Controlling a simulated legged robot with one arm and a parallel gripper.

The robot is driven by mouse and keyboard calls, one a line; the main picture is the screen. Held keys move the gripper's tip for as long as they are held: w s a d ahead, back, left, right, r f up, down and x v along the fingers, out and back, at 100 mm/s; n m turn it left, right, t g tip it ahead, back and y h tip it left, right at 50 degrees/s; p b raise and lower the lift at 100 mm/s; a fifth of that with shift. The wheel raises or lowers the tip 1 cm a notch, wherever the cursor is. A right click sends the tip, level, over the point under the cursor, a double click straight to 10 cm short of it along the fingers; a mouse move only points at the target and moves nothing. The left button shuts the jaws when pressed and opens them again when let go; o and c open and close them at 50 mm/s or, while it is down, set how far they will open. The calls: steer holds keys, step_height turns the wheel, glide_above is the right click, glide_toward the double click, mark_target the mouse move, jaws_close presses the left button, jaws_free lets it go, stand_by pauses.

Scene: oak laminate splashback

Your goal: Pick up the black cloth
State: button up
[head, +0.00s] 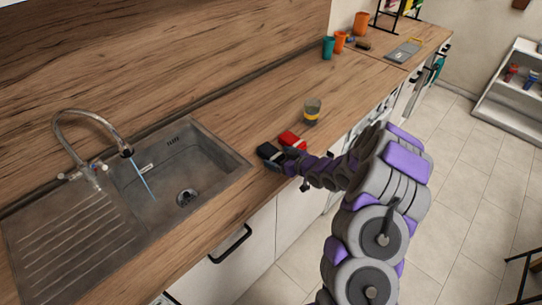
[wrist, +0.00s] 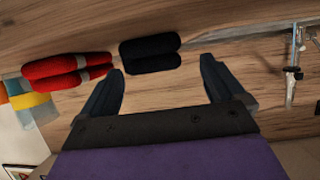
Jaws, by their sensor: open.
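The black cloth (head: 267,150) lies folded or rolled on the wooden counter, just right of the sink. In the wrist view the black cloth (wrist: 150,54) lies beyond my fingertips, toward the left finger. My gripper (head: 281,162) is low at the counter's front edge, close to the cloth, and partly covers it in the head view. In the wrist view my gripper (wrist: 162,72) is open, with nothing between its fingers. A red cloth (head: 292,140) lies right beside the black one; it also shows in the wrist view (wrist: 67,75), left of the left finger.
A metal sink (head: 215,147) with a tap (head: 100,117) and running water is on the left. A cup with a yellow band (head: 312,113) stands behind the red cloth. Teal (head: 328,48) and orange cups (head: 361,23) stand farther back. Counter between is clear.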

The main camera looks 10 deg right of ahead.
mark_target(276, 155)
steer(key=x, duration=0.2)
steer(key=b+x, duration=0.1)
steer(key=x, duration=0.1)
steer(key=shift+w+d+f, duration=0.15)
steer(key=shift+w+f, duration=0.05)
steer(key=shift+w+a+f, duration=0.1)
steer(key=shift+w+a, duration=0.2)
steer(key=shift+w, duration=0.05)
steer(key=shift+c, duration=0.3)
steer(key=c, duration=1)
